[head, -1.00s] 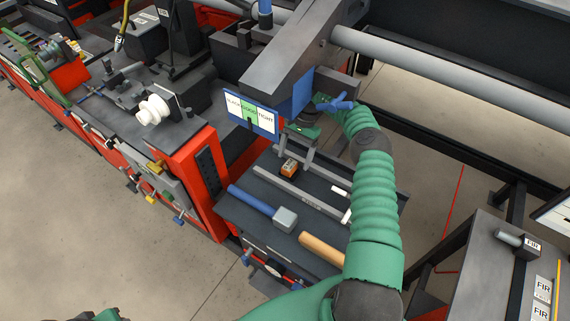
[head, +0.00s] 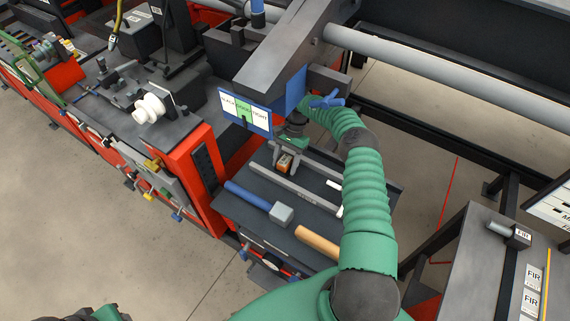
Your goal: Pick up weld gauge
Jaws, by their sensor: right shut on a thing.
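The weld gauge, which I take to be the small orange and dark block (head: 284,164), is on the dark tool tray at the middle of the head view. My right gripper (head: 286,166) comes down over it from above, with its grey fingers at both sides of the block. It is shut on the block, which is partly hidden by the fingers. I cannot tell whether the block still touches the tray. Only a green and dark piece of my left arm shows at the bottom left edge, without its fingers.
The tool tray (head: 240,223) also holds a blue-handled hammer (head: 255,198), a grey steel bar (head: 300,191) and a wooden handle (head: 316,241). A blue-framed sign (head: 245,113) and a grey beam (head: 275,65) stand close behind the gripper. A red cabinet (head: 190,165) is to the left.

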